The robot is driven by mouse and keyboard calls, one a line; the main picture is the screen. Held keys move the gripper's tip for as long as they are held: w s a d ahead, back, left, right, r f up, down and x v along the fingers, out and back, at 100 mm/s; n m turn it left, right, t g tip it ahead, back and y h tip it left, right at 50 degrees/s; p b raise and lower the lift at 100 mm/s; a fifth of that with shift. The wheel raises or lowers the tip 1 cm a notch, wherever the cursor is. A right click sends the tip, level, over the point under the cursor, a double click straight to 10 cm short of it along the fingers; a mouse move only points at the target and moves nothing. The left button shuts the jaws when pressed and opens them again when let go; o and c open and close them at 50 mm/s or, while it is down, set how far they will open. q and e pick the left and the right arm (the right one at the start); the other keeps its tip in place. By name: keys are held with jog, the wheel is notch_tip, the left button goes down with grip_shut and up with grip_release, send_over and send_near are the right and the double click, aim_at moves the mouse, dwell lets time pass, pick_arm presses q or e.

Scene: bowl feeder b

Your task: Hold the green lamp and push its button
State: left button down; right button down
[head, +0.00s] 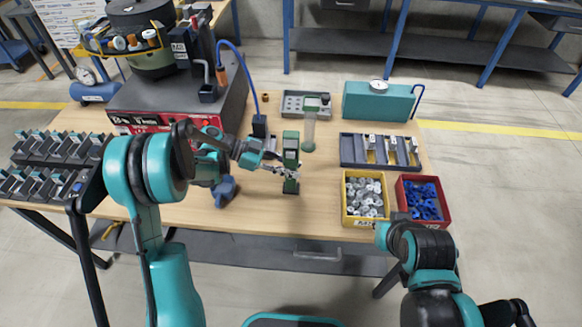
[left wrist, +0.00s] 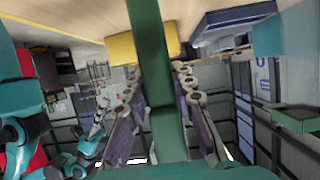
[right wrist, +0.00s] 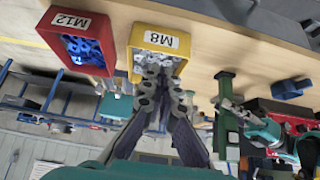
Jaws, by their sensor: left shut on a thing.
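The green lamp (head: 291,150) stands upright, dark green and slim, near the middle of the bench. My left gripper (head: 284,172) is shut on it from the left, around its lower half. In the left wrist view the lamp (left wrist: 152,80) runs as a green bar between the two fingers. The lamp (right wrist: 226,110) also shows at the right in the right wrist view. I cannot make out its button. My right gripper (right wrist: 162,78) holds nothing, its fingertips close together, pointing toward the yellow bin and apart from the lamp.
The yellow M8 bin (head: 347,200) and red M12 bin (head: 404,208) stand at the front right. A grey slotted rack (head: 352,155) lies behind them.

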dwell(0.5)
jog(key=w+a+n+t+y, duration=0.25)
jog(key=w+a, duration=0.25)
jog(key=a, duration=0.5)
jog(key=n+y, duration=0.2)
jog(key=y, duration=0.3)
send_near(285, 159)
jog(key=shift+x, duration=2)
jog(key=shift+f, duration=0.1)
